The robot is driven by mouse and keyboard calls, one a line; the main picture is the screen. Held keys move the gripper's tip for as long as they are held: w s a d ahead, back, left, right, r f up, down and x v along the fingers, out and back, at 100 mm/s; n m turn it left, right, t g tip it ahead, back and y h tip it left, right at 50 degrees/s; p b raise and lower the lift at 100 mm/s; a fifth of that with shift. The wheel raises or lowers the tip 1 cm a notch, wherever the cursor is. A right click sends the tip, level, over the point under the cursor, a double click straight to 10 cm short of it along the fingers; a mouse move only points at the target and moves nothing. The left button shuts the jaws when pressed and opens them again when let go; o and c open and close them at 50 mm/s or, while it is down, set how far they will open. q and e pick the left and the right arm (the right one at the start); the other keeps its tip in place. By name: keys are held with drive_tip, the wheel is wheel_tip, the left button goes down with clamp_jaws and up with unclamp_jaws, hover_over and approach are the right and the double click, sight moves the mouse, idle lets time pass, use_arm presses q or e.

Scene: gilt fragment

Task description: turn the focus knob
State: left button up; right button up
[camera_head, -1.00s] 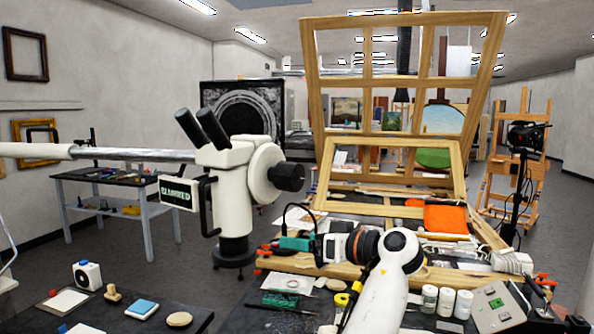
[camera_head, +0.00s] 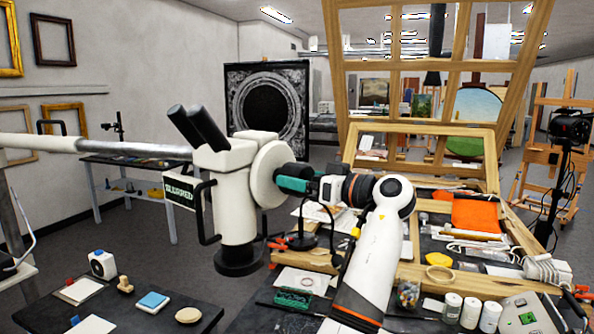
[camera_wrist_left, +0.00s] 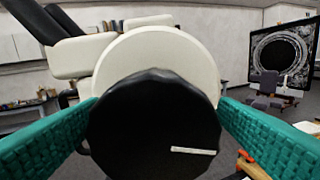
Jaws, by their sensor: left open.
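The microscope (camera_head: 235,195) is white with black eyepieces and hangs on a horizontal boom from the left. Its focus knob (camera_head: 298,170) is black and mostly hidden behind my left gripper (camera_head: 292,184) in the head view. In the left wrist view the knob (camera_wrist_left: 150,125) is a large black disc with a short white mark low on its right, in front of a white round housing (camera_wrist_left: 160,55). My left gripper (camera_wrist_left: 157,110) is open, with one teal finger on each side of the knob. I cannot tell whether the fingers touch it. My right gripper is not in view.
A sign (camera_head: 178,190) hangs on the microscope's left. Below right, a worktable holds a wooden frame (camera_head: 420,140), an orange cloth (camera_head: 475,215) and several jars (camera_head: 452,307). A dark table (camera_head: 60,315) at lower left carries small items. A dark ornate panel (camera_head: 300,75) stands behind.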

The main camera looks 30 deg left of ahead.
use_arm(q)
drive_tip(key=shift+s+a+r, duration=0.1)
drive_tip(key=shift+a, duration=0.7)
drive_tip(key=shift+c, duration=0.3)
drive_tip(key=c, duration=0.9)
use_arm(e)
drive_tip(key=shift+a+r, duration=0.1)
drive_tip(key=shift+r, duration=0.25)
use_arm(q)
drive_tip(key=shift+m, duration=0.3)
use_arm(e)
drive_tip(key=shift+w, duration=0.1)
use_arm(q)
drive_tip(key=shift+m, duration=0.5)
drive_tip(key=shift+m+p, duration=0.35)
drive_tip(key=shift+m, duration=1.65)
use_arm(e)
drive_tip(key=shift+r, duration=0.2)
